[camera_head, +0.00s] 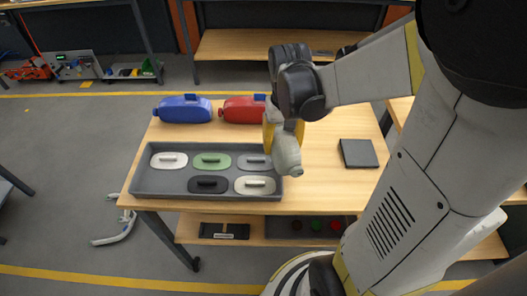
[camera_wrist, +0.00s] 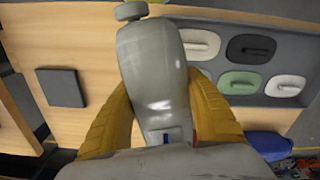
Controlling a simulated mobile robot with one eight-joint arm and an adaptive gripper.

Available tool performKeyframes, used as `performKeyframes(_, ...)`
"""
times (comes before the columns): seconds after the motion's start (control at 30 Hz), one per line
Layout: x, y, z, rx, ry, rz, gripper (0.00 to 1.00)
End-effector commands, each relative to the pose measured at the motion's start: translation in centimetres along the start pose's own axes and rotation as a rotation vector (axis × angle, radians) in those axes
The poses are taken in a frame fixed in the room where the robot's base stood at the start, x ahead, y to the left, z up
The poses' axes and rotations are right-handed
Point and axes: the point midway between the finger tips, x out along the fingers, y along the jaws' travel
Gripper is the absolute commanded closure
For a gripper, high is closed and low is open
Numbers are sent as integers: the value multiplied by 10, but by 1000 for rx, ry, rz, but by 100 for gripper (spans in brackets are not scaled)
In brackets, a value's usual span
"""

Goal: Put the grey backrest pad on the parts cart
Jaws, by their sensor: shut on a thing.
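The grey backrest pad (camera_head: 288,156) is a long rounded grey body with a small knob at its lower end. My gripper (camera_head: 270,134) is shut on it, with the pad hanging knob-down above the wooden top of the parts cart (camera_head: 318,193), just right of the tray. In the wrist view the pad (camera_wrist: 155,75) lies between the two yellow fingers of my gripper (camera_wrist: 160,90), with its knob towards the top edge. I cannot tell whether its low end touches the cart top.
A grey tray (camera_head: 160,189) with several oval handled pieces fills the cart's front left. Blue (camera_head: 182,108) and red (camera_head: 240,109) pieces of similar shape lie behind it. A dark square plate (camera_head: 358,153) lies at right. Bare wood shows between plate and tray.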

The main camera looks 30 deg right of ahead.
Motion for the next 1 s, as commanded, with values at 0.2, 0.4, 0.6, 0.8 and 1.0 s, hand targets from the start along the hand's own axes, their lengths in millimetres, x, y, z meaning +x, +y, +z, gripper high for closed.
performKeyframes(0.2,-4,55,50,163,0,-1,75)
performKeyframes(0.4,-3,74,74,234,0,-1,75)
performKeyframes(0.6,13,83,59,246,0,-1,75)
performKeyframes(0.8,42,98,15,245,0,-1,75)
performKeyframes(1.0,64,110,-22,245,0,-1,75)
